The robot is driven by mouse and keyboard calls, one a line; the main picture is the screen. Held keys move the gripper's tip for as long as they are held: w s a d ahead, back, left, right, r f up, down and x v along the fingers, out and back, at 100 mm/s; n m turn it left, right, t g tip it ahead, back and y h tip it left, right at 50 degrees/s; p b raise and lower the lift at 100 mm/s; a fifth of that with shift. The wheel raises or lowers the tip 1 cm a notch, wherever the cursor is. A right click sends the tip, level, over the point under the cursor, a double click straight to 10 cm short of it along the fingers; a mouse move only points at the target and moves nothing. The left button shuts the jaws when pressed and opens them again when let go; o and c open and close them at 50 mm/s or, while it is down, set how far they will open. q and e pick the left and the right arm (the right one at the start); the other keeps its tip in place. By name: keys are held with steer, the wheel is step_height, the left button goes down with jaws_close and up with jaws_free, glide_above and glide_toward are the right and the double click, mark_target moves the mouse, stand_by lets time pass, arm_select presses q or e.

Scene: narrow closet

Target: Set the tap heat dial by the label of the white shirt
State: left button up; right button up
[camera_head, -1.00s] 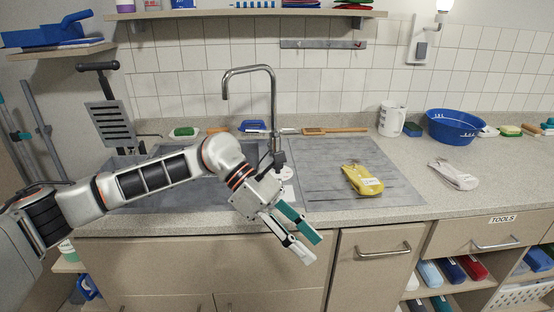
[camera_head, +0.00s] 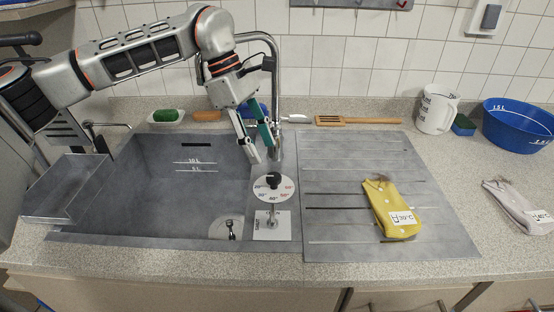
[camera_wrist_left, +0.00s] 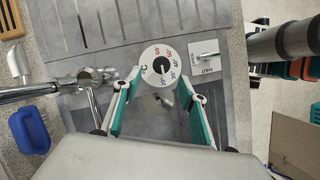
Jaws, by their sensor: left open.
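The tap heat dial is a round white disc (camera_head: 273,188) with red and dark numbers and a black knob, between the sink basin and the drainboard. In the left wrist view the dial (camera_wrist_left: 160,65) lies ahead of my fingertips; its exact setting is too small to tell. My left gripper (camera_head: 261,153) is open and empty, behind the dial beside the tap (camera_head: 276,95). My right gripper is not in view.
A yellow cloth (camera_head: 390,205) with its own temperature label lies on the drainboard (camera_head: 330,160). A small plate with a lever (camera_head: 271,225) sits in front of the dial. A white jug (camera_head: 436,108) and blue basin (camera_head: 520,122) stand at the back right. The sink (camera_head: 130,190) looks empty.

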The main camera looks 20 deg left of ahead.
mark_target(273, 176)
arm_select(q)
steer(key=x, duration=0.7)
steer(key=shift+s+d+f, duration=0.2)
steer(key=shift+s+f, duration=0.05)
steer(key=shift+c, duration=0.4)
steer(key=c, duration=1)
